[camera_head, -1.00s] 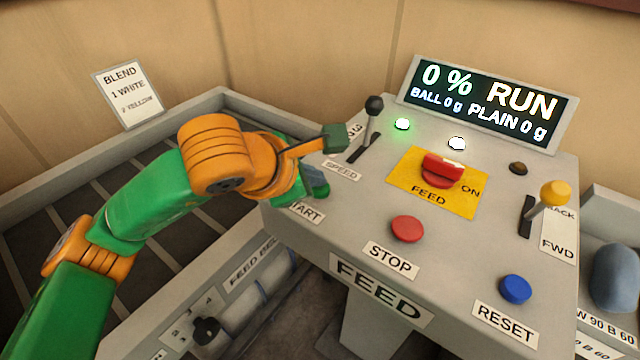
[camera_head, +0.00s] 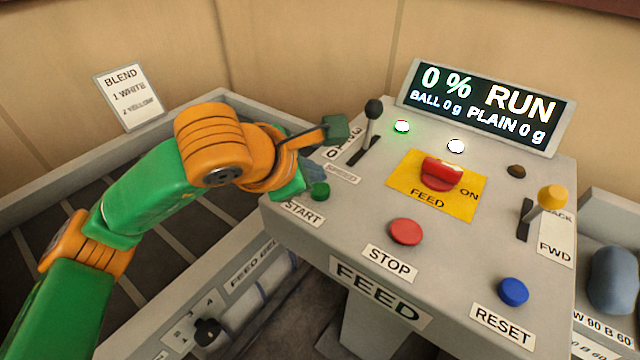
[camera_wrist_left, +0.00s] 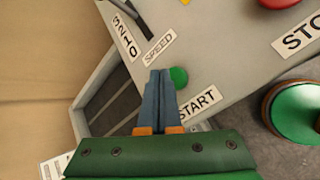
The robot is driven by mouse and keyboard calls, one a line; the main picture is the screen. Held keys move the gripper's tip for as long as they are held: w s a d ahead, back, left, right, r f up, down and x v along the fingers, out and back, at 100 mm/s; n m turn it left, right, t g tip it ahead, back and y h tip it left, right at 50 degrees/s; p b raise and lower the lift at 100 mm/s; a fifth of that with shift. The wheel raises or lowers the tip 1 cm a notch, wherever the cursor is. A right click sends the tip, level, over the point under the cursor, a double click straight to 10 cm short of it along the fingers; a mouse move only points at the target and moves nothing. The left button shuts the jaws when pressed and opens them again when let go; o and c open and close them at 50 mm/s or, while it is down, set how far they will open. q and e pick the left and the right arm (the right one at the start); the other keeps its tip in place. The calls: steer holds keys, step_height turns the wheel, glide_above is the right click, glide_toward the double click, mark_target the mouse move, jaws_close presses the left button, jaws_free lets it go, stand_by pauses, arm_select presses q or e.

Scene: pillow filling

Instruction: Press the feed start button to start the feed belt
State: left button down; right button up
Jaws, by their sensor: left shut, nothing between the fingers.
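The green start button (camera_head: 320,190) sits at the near left of the feed panel (camera_head: 350,225), above its START label (camera_head: 303,213). It also shows in the left wrist view (camera_wrist_left: 178,76), just right of the fingertips. My left gripper (camera_head: 314,172) is shut and empty, its blue fingers just behind and left of the button in the head view. In the left wrist view the closed fingers (camera_wrist_left: 160,74) point at the panel beside the button, apparently apart from it. The display (camera_head: 487,103) reads RUN and 0 %. The feed belt (camera_head: 150,235) lies at the left, partly hidden by my arm.
A black-knobbed speed lever (camera_head: 373,110) stands close behind my gripper. The panel also holds a red stop button (camera_head: 406,231), a blue reset button (camera_head: 514,291), a red feed switch (camera_head: 442,173) and a yellow-knobbed lever (camera_head: 553,197). Green (camera_head: 402,126) and white (camera_head: 456,146) lamps look lit.

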mark_target(315, 192)
arm_select(q)
steer(key=shift+r, duration=0.1)
steer(key=shift+r+p, duration=1.6)
steer(key=shift+r, duration=0.85)
